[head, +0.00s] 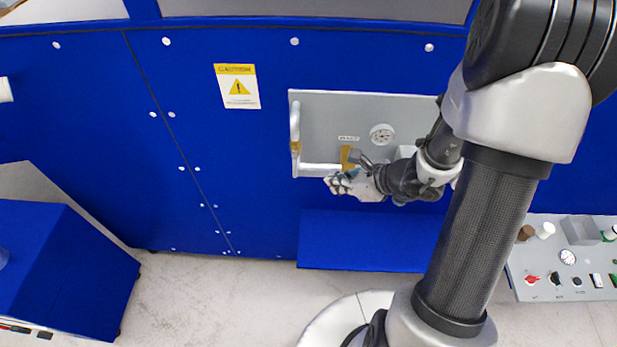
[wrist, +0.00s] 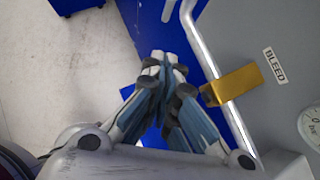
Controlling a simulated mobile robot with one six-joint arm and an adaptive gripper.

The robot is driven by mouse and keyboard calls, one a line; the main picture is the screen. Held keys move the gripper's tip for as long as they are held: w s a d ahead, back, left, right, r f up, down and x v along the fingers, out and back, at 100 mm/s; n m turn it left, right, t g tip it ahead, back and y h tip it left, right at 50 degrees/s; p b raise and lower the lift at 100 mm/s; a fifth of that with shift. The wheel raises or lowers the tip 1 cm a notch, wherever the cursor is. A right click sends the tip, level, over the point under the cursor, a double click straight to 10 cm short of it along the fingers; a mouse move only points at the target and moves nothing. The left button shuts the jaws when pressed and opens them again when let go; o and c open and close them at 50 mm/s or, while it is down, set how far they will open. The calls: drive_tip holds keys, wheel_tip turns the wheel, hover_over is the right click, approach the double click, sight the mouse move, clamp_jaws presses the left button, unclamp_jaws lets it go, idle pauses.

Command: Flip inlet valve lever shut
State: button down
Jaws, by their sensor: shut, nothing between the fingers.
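A grey panel (head: 330,110) on the blue wall carries a pale pipe (head: 295,120) down its left side and along its bottom. A small brass-yellow lever (head: 296,147) sits on the left upright pipe; no label for it is readable. A second yellow lever (head: 347,157) sits on the bottom pipe. In the wrist view this lever (wrist: 230,85) stands beside a label (wrist: 275,65) reading BLEED. No readable label says inlet. My gripper (head: 338,183) is shut and empty, just below the bottom pipe and the second lever, apart from the left lever. Its fingertips (wrist: 165,72) meet in the wrist view.
A round gauge (head: 382,133) is on the panel, right of the BLEED lever. A caution sign (head: 237,87) is on the wall. A blue ledge (head: 365,240) juts out below. A blue cabinet (head: 60,265) stands at left and a control box (head: 560,260) at right. Floor between is clear.

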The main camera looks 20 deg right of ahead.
sight(295, 170)
drive_tip(key=w+a+f, duration=0.5)
drive_tip(key=w, duration=0.2)
drive_tip(key=shift+a, duration=0.35)
drive_tip(key=shift+w+f, duration=0.1)
drive_tip(key=shift+a+f+y+b, duration=0.2)
drive_tip(key=shift+y+b, duration=0.1)
drive_tip(key=shift+y, duration=0.1)
drive_tip(key=shift+w+t, duration=0.1)
drive_tip(key=shift+t, duration=0.2)
